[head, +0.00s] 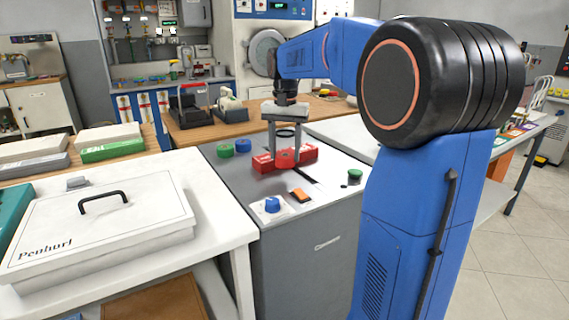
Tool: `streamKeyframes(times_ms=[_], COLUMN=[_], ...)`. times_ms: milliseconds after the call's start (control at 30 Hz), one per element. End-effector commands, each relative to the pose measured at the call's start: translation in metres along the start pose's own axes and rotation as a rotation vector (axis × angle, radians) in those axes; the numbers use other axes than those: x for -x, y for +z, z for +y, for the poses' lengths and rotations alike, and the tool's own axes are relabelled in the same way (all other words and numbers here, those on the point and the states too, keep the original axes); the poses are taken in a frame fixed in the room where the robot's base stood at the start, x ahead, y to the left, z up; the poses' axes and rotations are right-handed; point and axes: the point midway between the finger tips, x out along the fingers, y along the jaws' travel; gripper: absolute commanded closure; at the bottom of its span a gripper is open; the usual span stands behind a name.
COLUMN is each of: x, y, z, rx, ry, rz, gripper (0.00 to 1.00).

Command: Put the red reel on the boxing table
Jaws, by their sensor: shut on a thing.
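My gripper (286,153) points down over the grey cabinet top (231,176). Its two grey fingers stand either side of a red piece, which I take as the red reel (285,160), and are shut on it. Red also shows around the fingertips, so the reel's outline is hard to separate. I cannot tell whether it touches the cabinet top. A white table (215,222) stands to the left with a large white lidded box (120,222) marked "Penhurl" on it; no sign names it as the boxing table.
Green (225,151) and blue (243,146) reels stand left of my gripper. A blue knob (272,205), an orange block (300,195) and a green reel (355,177) are nearer. A wooden bench (190,134) stands behind. The white table's right edge strip is bare.

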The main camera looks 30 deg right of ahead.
Motion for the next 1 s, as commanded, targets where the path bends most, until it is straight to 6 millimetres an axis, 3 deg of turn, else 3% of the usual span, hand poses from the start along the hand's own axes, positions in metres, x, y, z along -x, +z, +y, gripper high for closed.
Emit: streamKeyframes(times_ms=[433,833,867,900,1000], x=[-0.041,-0.046,-0.046,-0.046,-0.046], y=[0.000,0.000,0.000,0.000,0.000], z=[0.000,0.000,0.000,0.000,0.000], rx=[0.000,0.000,0.000,0.000,0.000], ry=[0.000,0.000,0.000,0.000,0.000], rz=[0.000,0.000,0.000,0.000,0.001], gripper=[0.74,0.74,0.44,0.35,0.33])
